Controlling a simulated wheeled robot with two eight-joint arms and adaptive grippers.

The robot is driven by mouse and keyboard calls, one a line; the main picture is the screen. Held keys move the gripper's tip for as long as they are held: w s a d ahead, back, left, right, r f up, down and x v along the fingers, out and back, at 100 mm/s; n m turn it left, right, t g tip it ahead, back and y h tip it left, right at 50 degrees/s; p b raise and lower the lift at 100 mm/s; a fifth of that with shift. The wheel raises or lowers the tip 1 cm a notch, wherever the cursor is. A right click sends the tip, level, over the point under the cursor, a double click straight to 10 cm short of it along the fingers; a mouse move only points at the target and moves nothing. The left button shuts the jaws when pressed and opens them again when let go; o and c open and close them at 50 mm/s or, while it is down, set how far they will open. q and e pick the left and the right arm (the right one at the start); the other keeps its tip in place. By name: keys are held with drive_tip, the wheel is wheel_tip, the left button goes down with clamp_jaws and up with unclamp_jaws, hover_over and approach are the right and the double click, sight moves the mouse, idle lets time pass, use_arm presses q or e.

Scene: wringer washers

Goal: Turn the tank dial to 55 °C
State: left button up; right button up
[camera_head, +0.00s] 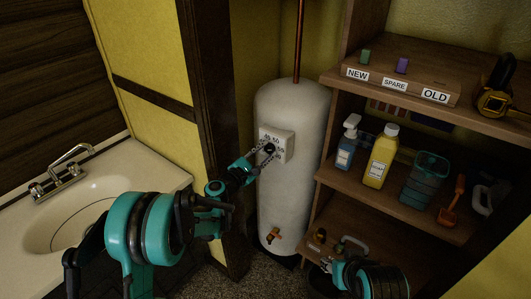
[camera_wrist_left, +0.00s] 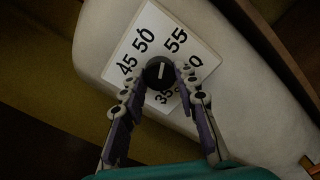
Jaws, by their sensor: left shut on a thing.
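The white tank (camera_head: 293,175) stands upright in the corner, with a white square dial plate (camera_head: 283,136) on its front. In the left wrist view the round black tank dial (camera_wrist_left: 161,72) carries a short white line, roughly upright in the picture, towards the gap between 50 and 55. Which end is the pointer I cannot tell. My left gripper (camera_head: 266,152) is shut on the dial, one finger on each side, as the left wrist view (camera_wrist_left: 160,82) shows. The number right of 55 is partly hidden by a finger. My right gripper (camera_head: 338,270) is low by the bottom shelf, its fingers unclear.
A dark post (camera_head: 210,90) and a sink (camera_head: 85,205) are at left. A copper tap (camera_head: 273,236) sits low on the tank.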

use_arm(q)
drive_tip(key=shift+m, duration=1.6)
drive_tip(key=o, duration=1.2)
drive_tip(key=shift+c, duration=0.2)
drive_tip(key=shift+a, duration=0.1)
drive_tip(key=v, duration=1.2)
